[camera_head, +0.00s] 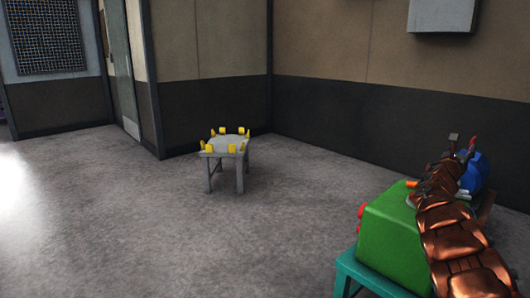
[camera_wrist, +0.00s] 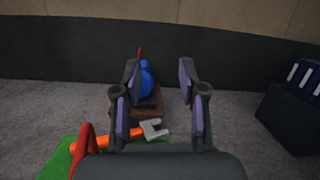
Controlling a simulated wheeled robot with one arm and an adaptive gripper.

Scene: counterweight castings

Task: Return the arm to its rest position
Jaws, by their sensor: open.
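My copper-coloured arm (camera_head: 452,230) reaches over a green surface (camera_head: 385,240) at the right of the head view. In the wrist view my gripper (camera_wrist: 161,74) is open, its two fingers well apart with nothing held between them. Beyond the fingers is a blue rounded object (camera_wrist: 147,80) on a brown block (camera_wrist: 178,102), partly hidden by the left finger. An orange-handled tool with a grey open jaw (camera_wrist: 152,129) lies below the fingers, over the green surface. A red part (camera_wrist: 83,150) shows at the lower left.
The green item stands on a teal support (camera_head: 350,270). A small grey table (camera_head: 226,145) with several yellow blocks around its edge stands mid-floor. A dark holder (camera_wrist: 290,115) with blue-and-white items is at the wrist view's right. Walls bound the back; the floor at left is clear.

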